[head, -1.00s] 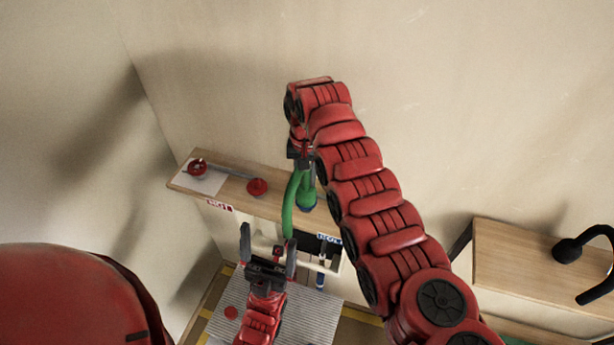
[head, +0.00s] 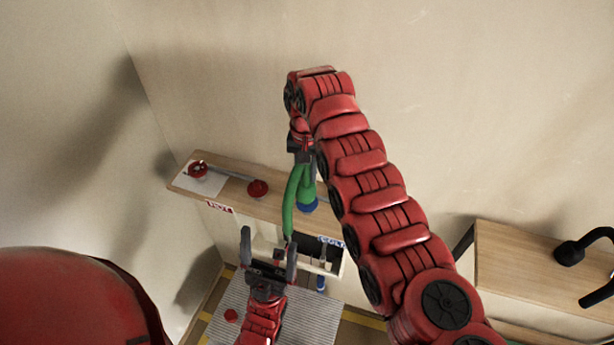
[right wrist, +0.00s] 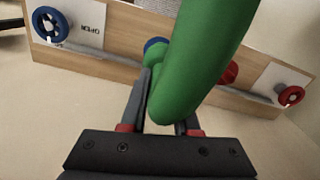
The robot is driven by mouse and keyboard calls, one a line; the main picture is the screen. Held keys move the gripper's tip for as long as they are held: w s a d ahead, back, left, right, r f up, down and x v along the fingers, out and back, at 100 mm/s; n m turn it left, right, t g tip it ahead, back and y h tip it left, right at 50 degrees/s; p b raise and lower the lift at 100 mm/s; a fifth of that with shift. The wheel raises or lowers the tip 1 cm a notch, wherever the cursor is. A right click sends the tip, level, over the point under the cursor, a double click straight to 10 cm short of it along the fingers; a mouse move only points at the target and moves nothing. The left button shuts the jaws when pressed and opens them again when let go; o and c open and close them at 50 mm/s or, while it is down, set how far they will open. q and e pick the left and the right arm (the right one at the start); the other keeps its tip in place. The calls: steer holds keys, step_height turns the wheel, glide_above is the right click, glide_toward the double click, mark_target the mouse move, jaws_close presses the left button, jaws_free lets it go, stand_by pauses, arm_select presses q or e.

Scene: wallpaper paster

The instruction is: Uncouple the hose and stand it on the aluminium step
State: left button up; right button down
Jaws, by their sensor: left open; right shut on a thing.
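The green hose (head: 291,200) hangs in a bent loop below my right gripper (head: 302,152) in the head view. One leg comes down to a blue fitting (head: 308,205) at the shelf; whether it is coupled there I cannot tell. The other leg hangs lower, close to my left gripper. In the right wrist view my right gripper (right wrist: 162,115) is shut on the hose (right wrist: 205,50). My left gripper (head: 269,247) is open below the hose's lower end and seems empty. The ribbed grey step (head: 318,312) lies below, partly hidden by my left arm.
A wooden shelf (head: 235,182) on the wall carries red handwheels (head: 198,170) and a pipe. HOT and COLD labels mark its front. The right wrist view also shows a blue handwheel (right wrist: 48,24). Another wooden surface (head: 515,265) stands at right.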

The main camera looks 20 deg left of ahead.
steer(key=shift+w+r, duration=0.1)
steer(key=shift+r, duration=0.9)
steer(key=shift+r, duration=0.1)
steer(key=shift+r, duration=1.1)
steer(key=shift+r+p, duration=0.4)
steer(key=shift+r, duration=0.5)
